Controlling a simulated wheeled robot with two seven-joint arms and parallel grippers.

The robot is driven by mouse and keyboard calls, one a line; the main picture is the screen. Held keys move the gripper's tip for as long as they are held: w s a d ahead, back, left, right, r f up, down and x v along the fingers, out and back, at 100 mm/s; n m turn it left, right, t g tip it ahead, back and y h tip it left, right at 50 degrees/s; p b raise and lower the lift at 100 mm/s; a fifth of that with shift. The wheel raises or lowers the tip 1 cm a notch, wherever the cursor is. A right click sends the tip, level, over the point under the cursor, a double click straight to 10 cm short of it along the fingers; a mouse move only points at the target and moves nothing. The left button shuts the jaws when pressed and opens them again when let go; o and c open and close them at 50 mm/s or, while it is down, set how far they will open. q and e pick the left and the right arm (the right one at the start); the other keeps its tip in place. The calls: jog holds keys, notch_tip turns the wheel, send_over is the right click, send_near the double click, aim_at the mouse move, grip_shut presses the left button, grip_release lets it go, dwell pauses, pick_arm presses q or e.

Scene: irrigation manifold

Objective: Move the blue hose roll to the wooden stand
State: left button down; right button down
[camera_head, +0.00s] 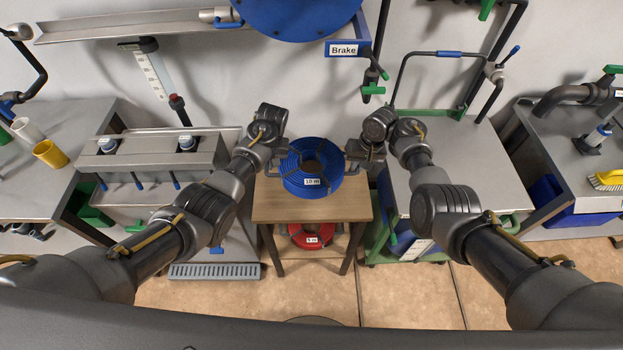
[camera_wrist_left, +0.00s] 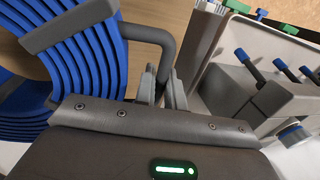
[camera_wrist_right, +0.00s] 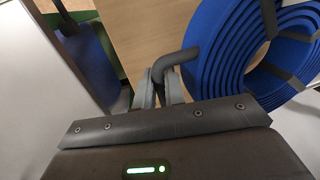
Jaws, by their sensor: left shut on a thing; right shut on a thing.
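The blue hose roll (camera_head: 326,166), with dark straps and a "10 m" label, is at the wooden stand (camera_head: 280,210), over the back part of its top. I cannot tell whether it touches the top. My left gripper (camera_head: 277,151) is at the roll's left side, shut on a grey bent handle, seen in the left wrist view (camera_wrist_left: 153,35). My right gripper (camera_head: 353,152) is at the right side, shut on the matching handle, seen in the right wrist view (camera_wrist_right: 181,58). The fingertips are partly hidden by the handles in the wrist views.
A red hose roll (camera_head: 311,238) labelled "5 m" lies on the stand's lower shelf. A grey bench (camera_head: 150,205) stands to the left, and a green-framed cart (camera_head: 460,170) stands close on the right. A blue reel (camera_head: 295,12) and a "Brake" sign (camera_head: 343,50) hang above. The stand's front top is bare.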

pick_arm(q)
jog(key=shift+f, duration=0.1)
